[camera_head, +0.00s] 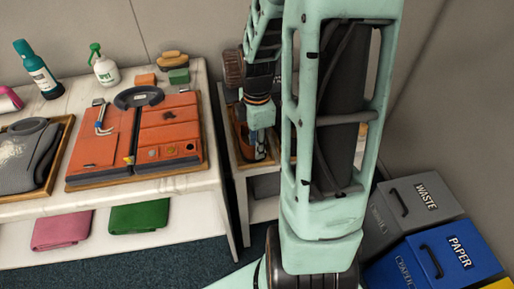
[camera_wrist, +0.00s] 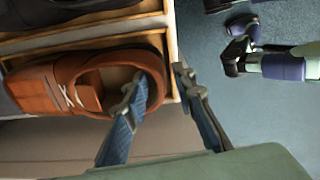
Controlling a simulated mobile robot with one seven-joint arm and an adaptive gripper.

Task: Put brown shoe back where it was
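The brown shoe (camera_wrist: 85,85), with white laces, lies in a wooden-rimmed compartment (camera_wrist: 174,45) in the wrist view, its heel toward the right end wall. In the head view the shoe (camera_head: 243,143) is partly hidden by my arm. My gripper (camera_wrist: 160,78) is open, its fingers apart. One finger reaches over or into the shoe's opening. The other is beyond the heel, by the outside of the compartment's end wall. I cannot tell whether either finger touches the shoe. In the head view my gripper (camera_head: 261,143) points down at the shoe.
A dark shoe (camera_wrist: 70,12) lies in the neighbouring compartment. A grey waste bin (camera_head: 420,205) and a blue paper bin (camera_head: 435,255) stand at the right.

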